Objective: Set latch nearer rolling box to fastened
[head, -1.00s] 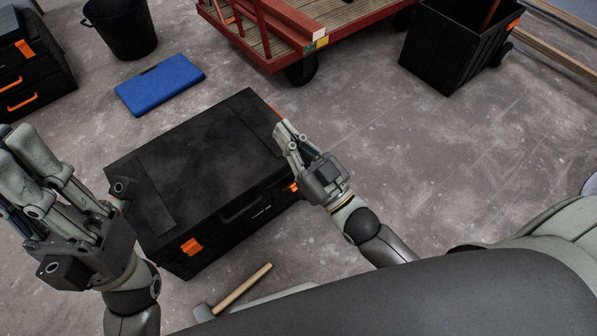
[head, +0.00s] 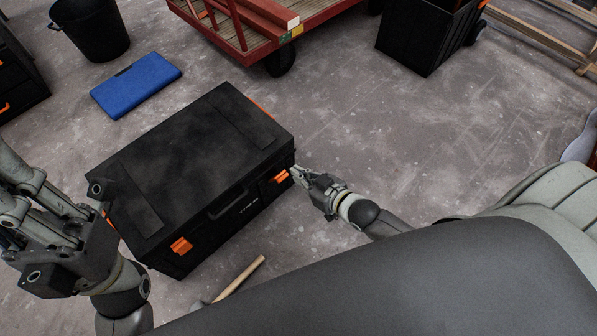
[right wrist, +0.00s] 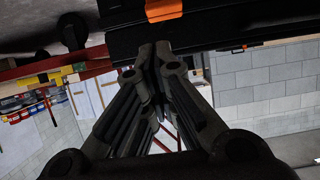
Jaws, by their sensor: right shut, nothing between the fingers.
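A black toolbox (head: 190,165) lies on the floor with its lid down. Its front has two orange latches. The latch nearer the rolling box (head: 281,177) is at the right end of the front; it also shows above my fingertips in the right wrist view (right wrist: 163,10). The other latch (head: 181,246) is at the left end. I cannot tell whether either is fastened. My right gripper (head: 296,174) is shut and empty, its tips just beside the right latch; contact is unclear. My left gripper (head: 8,190) looks open, left of the toolbox, its tips partly out of frame.
The black rolling box (head: 425,40) stands at the back right. A red cart (head: 245,45) is behind the toolbox. A blue case (head: 136,84) and black bucket (head: 92,28) are at the back left. A wooden-handled tool (head: 240,279) lies in front.

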